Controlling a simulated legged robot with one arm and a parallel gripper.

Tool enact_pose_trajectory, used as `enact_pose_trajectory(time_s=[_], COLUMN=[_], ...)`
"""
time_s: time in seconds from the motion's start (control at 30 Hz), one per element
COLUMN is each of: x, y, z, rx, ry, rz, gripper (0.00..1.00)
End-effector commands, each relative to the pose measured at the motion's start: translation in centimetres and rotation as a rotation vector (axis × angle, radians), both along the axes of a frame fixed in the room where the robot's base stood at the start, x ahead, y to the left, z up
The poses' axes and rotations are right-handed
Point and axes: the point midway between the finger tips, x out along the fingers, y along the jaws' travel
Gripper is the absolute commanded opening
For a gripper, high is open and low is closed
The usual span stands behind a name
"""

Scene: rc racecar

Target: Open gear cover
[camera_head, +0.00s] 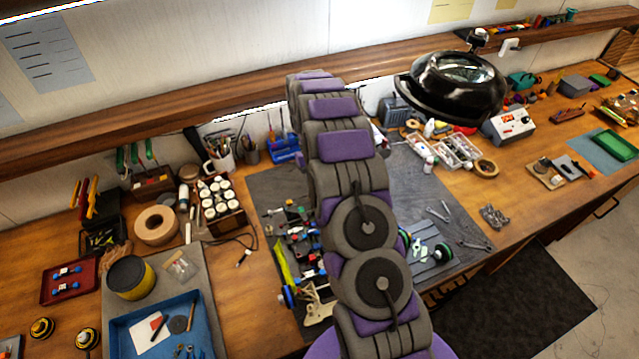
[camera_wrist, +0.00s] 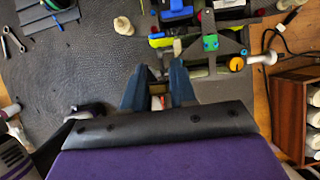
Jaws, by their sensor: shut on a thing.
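The racecar (camera_head: 300,243) lies on the grey mat, partly hidden behind my arm. In the wrist view its chassis parts (camera_wrist: 210,43) show at the top, with blue, green and yellow pieces. My gripper (camera_wrist: 160,84) points at the near edge of the car, its two dark blue fingers close together. A small part (camera_wrist: 157,101), only partly visible, is between them; it seems to be the gear cover, but its outline is mostly hidden. I cannot tell how far it is lifted. In the head view my arm hides my gripper.
A dark magnifier lamp (camera_head: 455,86) hangs over the bench at the back right. A blue tray (camera_head: 122,335) and a tape roll (camera_head: 156,225) are on the left. Wrenches (camera_head: 440,212) lie on the mat's right part. A wooden bottle rack (camera_wrist: 290,118) is at the wrist view's right.

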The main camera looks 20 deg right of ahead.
Motion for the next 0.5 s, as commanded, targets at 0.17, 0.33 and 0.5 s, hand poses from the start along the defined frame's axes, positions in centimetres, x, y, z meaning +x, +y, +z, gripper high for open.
enact_pose_trajectory(time_s=[0.17, 0.33, 0.5], x=[0.46, 0.71, 0.88], y=[-0.02, -0.03, -0.05], z=[0.24, 0.27, 0.31], rx=[0.003, 0.005, 0.007], ry=[0.069, 0.124, 0.167], rz=[0.001, 0.002, 0.002], gripper=[0.0, 0.0, 0.0])
